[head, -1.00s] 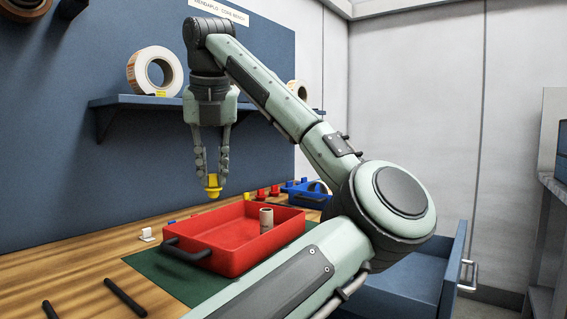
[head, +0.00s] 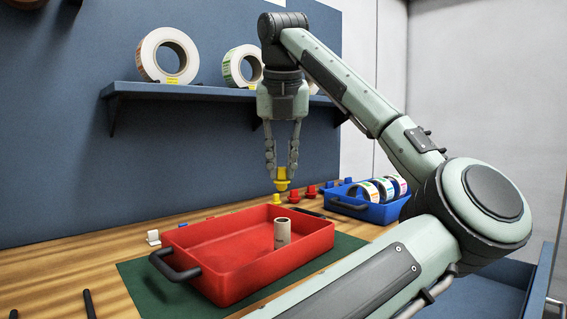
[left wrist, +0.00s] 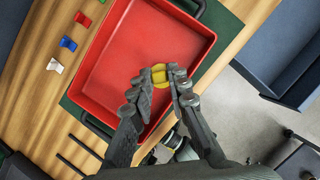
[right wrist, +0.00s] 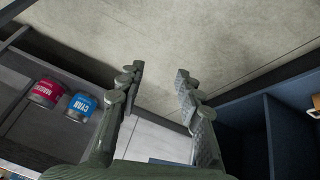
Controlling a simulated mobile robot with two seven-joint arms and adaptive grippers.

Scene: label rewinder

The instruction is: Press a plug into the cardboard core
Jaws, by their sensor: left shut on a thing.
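My left gripper (head: 282,172) is shut on a yellow plug (head: 282,184) and holds it in the air above the red tray (head: 195,236). The cardboard core (head: 282,232), a short tan tube, stands upright inside the tray near its right end. In the head view the plug appears above the core, with a gap between them. In the left wrist view the plug (left wrist: 158,74) shows between the fingertips over the tray; I cannot make out the core there. My right gripper (right wrist: 158,80) is open and empty, over the floor.
The tray sits on a green mat (head: 140,290) on the wooden bench. A blue bin (head: 365,210) with label rolls stands behind right, near several small coloured plugs. A shelf (head: 200,92) holds more rolls. Paint cans (right wrist: 80,107) stand on a shelf beside my right gripper.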

